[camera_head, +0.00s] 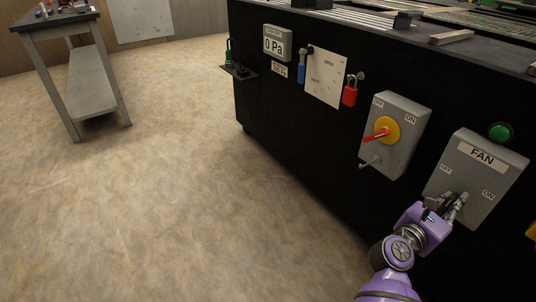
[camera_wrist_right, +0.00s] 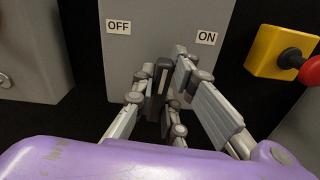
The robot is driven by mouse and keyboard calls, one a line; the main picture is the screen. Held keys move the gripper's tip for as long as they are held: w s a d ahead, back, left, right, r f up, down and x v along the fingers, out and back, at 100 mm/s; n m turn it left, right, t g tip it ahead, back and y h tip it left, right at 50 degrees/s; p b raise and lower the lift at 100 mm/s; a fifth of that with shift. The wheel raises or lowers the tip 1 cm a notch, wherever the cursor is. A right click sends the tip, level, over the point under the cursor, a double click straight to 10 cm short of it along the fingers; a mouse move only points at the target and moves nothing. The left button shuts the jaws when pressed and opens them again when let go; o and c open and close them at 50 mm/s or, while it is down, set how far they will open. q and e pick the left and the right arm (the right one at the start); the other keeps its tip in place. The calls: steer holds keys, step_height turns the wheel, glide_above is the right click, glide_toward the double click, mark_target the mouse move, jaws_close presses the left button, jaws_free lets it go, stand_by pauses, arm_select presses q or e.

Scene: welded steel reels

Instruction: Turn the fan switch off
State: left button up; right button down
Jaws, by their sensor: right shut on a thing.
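The fan switch box (camera_head: 488,160) is a grey box labelled FAN, with OFF at the left and ON at the right. My right gripper (camera_head: 453,205) is at its lower middle. In the right wrist view, the dark switch handle (camera_wrist_right: 161,80) with a pale stripe stands between the fingers of my right gripper (camera_wrist_right: 167,78), which is shut on it. The handle looks nearly upright between the OFF label (camera_wrist_right: 119,27) and the ON label (camera_wrist_right: 206,38). The fingers hide its lower part. My left gripper is not in view.
A green lamp (camera_head: 501,131) sits above the box. To the left is another grey box with a red and yellow rotary switch (camera_head: 381,131). A yellow box with a red button (camera_wrist_right: 283,52) is to the right. Open floor (camera_head: 170,190) lies left of the black cabinet.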

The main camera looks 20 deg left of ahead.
steer(key=n+p, duration=0.2)
steer(key=n, duration=0.2)
steer(key=shift+a+r+p, duration=0.1)
steer(key=shift+a+p, duration=0.05)
steer(key=shift+p, duration=0.15)
steer(key=shift+w+a+n+p, duration=0.1)
steer(key=shift+n+p, duration=0.6)
steer(key=shift+n, duration=0.9)
steer(key=shift+f, duration=0.2)
steer(key=c, duration=1.8)
jaws_free()
steer(key=shift+o, duration=0.2)
